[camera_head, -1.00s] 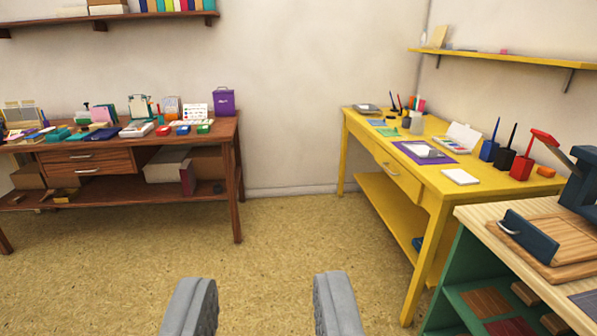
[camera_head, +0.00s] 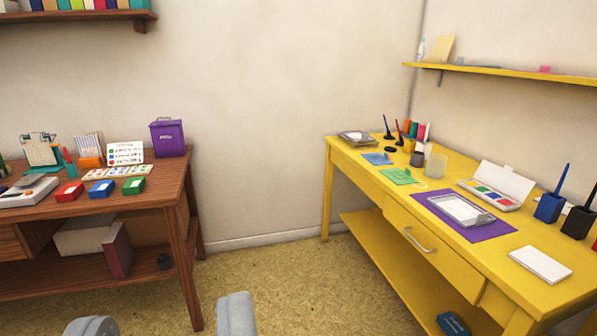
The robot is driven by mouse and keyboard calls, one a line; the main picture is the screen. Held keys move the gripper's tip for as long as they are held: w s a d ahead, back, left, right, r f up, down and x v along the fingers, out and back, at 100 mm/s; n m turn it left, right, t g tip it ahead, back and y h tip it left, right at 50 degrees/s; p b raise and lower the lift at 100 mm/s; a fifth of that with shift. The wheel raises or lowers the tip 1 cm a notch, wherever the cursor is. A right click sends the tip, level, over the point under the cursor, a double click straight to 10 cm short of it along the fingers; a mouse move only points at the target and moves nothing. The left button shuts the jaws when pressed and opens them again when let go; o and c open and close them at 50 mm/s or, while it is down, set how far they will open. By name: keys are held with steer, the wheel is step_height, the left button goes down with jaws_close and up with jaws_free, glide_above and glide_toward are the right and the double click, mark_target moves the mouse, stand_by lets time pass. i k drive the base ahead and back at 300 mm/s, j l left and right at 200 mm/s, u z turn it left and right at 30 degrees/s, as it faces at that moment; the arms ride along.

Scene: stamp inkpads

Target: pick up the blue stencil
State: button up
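A flat blue sheet that looks like the blue stencil (camera_head: 377,159) lies on the yellow table (camera_head: 347,167), towards its far left end. A green stencil (camera_head: 399,176) lies just in front of it. My gripper (camera_head: 165,328) shows at the bottom edge, its two grey fingers apart with nothing between them. It is well short of the yellow table and to the left of it.
The yellow table also bears a purple mat (camera_head: 497,231), a paint box (camera_head: 496,187), a clear cup (camera_head: 435,166) and pen holders. A brown desk (camera_head: 168,193) with inkpads stands at left. Open floor (camera_head: 290,290) lies between them.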

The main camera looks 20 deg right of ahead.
mark_target(376, 159)
steer(key=i+z, duration=0.25)
steer(key=i, duration=0.3)
steer(key=i+j+z, duration=0.2)
steer(key=i, duration=0.35)
steer(key=i+z, duration=0.25)
steer(key=i, duration=0.3)
steer(key=i+l, duration=0.2)
steer(key=i, duration=0.2)
steer(key=i+l+z, duration=0.1)
steer(key=i+l, duration=0.15)
steer(key=i, duration=0.15)
steer(key=i+l, duration=0.2)
steer(key=i, duration=0.25)
steer(key=i+l, duration=0.2)
steer(key=u, duration=0.05)
